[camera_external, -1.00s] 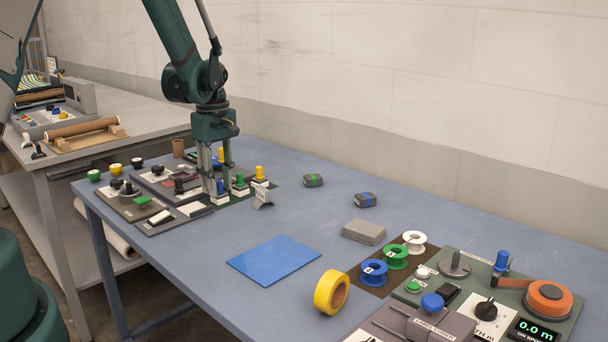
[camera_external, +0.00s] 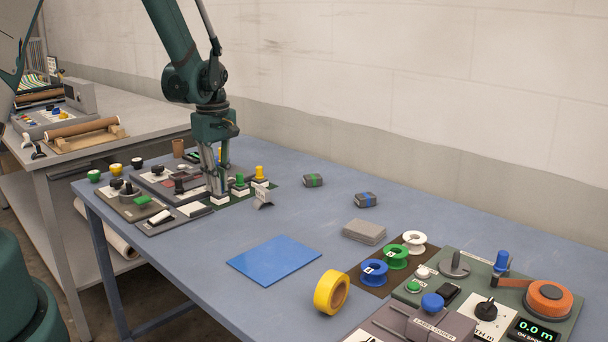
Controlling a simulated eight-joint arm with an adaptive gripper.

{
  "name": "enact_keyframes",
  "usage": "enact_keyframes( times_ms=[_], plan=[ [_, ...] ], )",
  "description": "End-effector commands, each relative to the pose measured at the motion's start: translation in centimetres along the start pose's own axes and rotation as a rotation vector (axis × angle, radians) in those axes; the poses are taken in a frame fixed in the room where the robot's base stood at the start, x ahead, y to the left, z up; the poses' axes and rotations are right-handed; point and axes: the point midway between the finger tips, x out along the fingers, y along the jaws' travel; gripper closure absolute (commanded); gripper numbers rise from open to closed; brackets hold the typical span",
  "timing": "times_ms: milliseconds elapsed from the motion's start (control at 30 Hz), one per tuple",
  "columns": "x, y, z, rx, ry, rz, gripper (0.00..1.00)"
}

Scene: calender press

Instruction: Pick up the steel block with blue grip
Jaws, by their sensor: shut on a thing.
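My gripper (camera_external: 219,190) points straight down at the green mat on the left part of the blue table. Its fingers are shut on the steel block with blue grip (camera_external: 219,200). The block's pale base shows just below the fingertips. Its blue grip is hidden between the fingers. I cannot tell whether the block still touches the mat.
Close on the right stand blocks with a green grip (camera_external: 240,181) and a yellow grip (camera_external: 259,173), and a small grey stand (camera_external: 263,198). Control panels (camera_external: 150,202) lie close on the left.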

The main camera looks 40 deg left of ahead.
Motion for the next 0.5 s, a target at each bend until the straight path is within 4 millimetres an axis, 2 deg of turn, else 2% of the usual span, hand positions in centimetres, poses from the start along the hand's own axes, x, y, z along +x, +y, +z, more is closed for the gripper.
enact_keyframes(
  times_ms=[267, 500],
  plan=[
    [-0.5, 0.0, 0.0, 0.0, 0.0, 0.0, 1.0],
    [-2.3, 0.0, 0.0, 0.0, 0.0, 0.0, 1.0]
  ],
)
